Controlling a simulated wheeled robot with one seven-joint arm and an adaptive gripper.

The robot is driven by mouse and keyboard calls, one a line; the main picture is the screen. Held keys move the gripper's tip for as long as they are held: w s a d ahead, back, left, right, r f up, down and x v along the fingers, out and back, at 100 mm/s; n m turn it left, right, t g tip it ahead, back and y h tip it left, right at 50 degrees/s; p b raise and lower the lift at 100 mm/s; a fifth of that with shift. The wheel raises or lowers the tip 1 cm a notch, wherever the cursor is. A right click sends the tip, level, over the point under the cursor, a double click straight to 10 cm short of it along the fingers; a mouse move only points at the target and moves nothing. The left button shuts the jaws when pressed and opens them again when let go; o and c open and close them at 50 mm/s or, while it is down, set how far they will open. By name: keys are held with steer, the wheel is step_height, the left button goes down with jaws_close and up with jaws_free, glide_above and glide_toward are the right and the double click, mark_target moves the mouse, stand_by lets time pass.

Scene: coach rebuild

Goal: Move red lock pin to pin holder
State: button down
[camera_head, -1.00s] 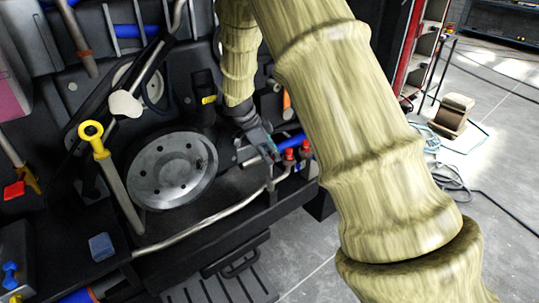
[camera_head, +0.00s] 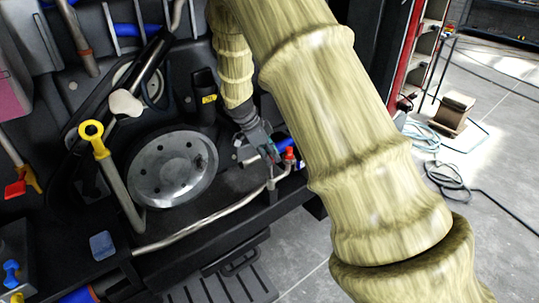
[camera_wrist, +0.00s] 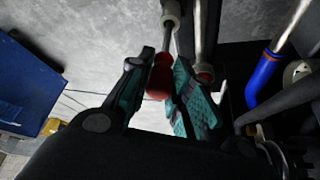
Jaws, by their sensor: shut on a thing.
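My gripper (camera_head: 268,151) is beside the right end of the bent metal rail, right of the round grey disc. In the wrist view, the gripper (camera_wrist: 162,62) has its teal-lined fingers on either side of a red lock pin (camera_wrist: 159,80) and is shut on it. The pin has a red knob and a metal shaft, which runs up to a pale ring. A second red end (camera_wrist: 204,74) shows just right of the fingers. In the head view, a red knob (camera_head: 290,153) stands just right of the gripper. I cannot tell which part is the pin holder.
The grey disc (camera_head: 173,169) and a yellow-ringed handle (camera_head: 92,131) are left of the gripper. The metal rail (camera_head: 205,222) runs along the front edge. A blue pipe (camera_wrist: 263,76) is close on the right in the wrist view. Open floor (camera_head: 300,250) lies in front.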

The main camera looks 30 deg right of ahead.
steer(key=shift+f, duration=0.15)
stand_by(0.4)
steer(key=shift+f+b, duration=0.5)
steer(key=shift+f, duration=0.7)
steer(key=shift+f+b, duration=0.4)
steer(key=shift+f, duration=0.6)
steer(key=c, duration=0.8)
jaws_free()
